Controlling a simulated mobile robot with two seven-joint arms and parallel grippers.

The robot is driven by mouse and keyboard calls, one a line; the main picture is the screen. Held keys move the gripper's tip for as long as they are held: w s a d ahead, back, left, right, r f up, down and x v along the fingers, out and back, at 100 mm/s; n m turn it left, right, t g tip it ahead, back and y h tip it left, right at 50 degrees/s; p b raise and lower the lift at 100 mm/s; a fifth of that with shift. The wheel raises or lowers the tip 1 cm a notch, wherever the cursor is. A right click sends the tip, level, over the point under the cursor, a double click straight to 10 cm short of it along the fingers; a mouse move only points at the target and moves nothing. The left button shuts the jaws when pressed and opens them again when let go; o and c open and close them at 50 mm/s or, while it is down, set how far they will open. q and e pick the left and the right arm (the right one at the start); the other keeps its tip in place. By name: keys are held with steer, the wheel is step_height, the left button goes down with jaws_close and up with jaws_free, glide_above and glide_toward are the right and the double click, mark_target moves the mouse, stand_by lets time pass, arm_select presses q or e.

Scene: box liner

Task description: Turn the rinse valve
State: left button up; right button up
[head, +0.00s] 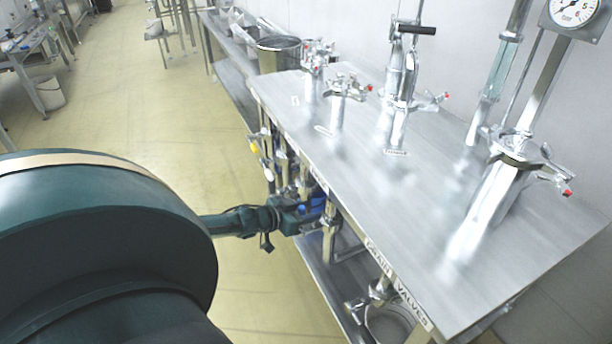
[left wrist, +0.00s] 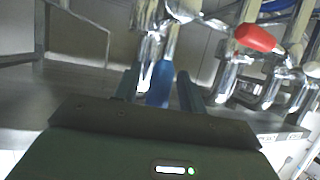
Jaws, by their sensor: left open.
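Several chrome valves hang on pipes under the front edge of the steel bench. One has a blue handle (head: 316,205), partly hidden by my left gripper (head: 305,222) in the head view. In the left wrist view the blue handle (left wrist: 159,84) stands upright between the two dark fingers of my left gripper (left wrist: 159,92), which are open on either side of it. I cannot tell whether a finger touches it. A red handle (left wrist: 258,38) sits on another valve to the right. I cannot read which valve is labelled rinse. My right gripper is not in view.
The steel bench top (head: 350,195) carries several chrome fittings. A yellow handle (head: 254,147) is farther along the front. A label strip (head: 395,285) reading "drain valves" is on the near front edge. The yellow floor (head: 180,110) left of the bench is clear.

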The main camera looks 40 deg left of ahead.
arm_select(q)
steer(key=p+v, duration=0.3)
steer(key=v, duration=1)
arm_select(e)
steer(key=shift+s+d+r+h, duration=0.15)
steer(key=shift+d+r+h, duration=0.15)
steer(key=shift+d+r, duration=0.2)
arm_select(q)
steer(key=shift+s+d, duration=0.1)
